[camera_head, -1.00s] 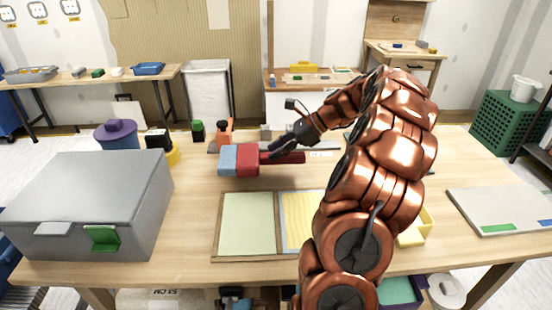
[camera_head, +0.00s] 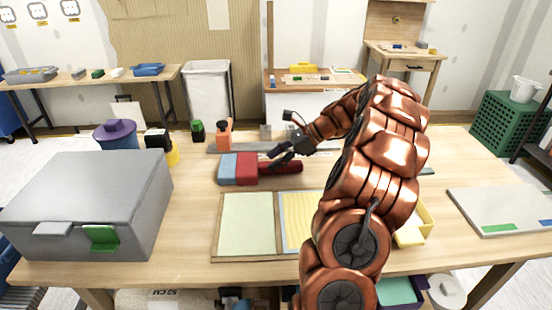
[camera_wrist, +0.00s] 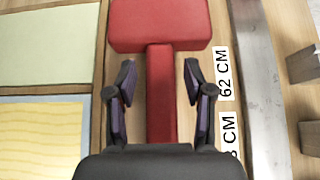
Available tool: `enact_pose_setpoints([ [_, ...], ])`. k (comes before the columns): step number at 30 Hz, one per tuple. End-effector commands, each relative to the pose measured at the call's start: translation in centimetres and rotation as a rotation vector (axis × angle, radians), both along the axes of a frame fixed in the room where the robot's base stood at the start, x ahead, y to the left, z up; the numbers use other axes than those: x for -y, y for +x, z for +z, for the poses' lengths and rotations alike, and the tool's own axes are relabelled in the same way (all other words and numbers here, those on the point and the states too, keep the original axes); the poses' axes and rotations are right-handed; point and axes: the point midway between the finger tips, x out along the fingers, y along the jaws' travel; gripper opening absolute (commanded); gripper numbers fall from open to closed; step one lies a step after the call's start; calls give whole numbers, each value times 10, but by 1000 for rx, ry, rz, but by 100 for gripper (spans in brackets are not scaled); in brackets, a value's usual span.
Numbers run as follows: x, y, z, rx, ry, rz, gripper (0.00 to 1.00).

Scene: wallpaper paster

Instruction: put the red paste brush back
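The red paste brush (camera_head: 247,168) lies on the workbench behind the framed panels, its light blue bristle end to the left and its dark red handle to the right. In the wrist view its red block (camera_wrist: 160,25) is at the top and the handle (camera_wrist: 161,90) runs down the middle. My gripper (camera_head: 277,158) is over the handle. In the wrist view my gripper (camera_wrist: 158,80) is open, one finger on each side of the handle with a gap on both sides.
Labels reading "62 CM" (camera_wrist: 224,73) and a grey metal strip (camera_wrist: 258,90) lie beside the handle. A grey box (camera_head: 85,195) is at the left. An orange bottle (camera_head: 224,134) and a purple-lidded pot (camera_head: 116,134) stand behind. A yellow tray (camera_head: 424,226) is partly behind my arm.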

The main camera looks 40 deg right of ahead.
Motion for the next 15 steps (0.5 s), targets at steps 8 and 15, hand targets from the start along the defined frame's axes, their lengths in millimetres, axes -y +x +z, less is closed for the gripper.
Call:
enact_pose_setpoints([
  [8, 0, 0, 0, 0, 0, 1, 60],
  [15, 8, -5, 9, 2, -1, -1, 60],
])
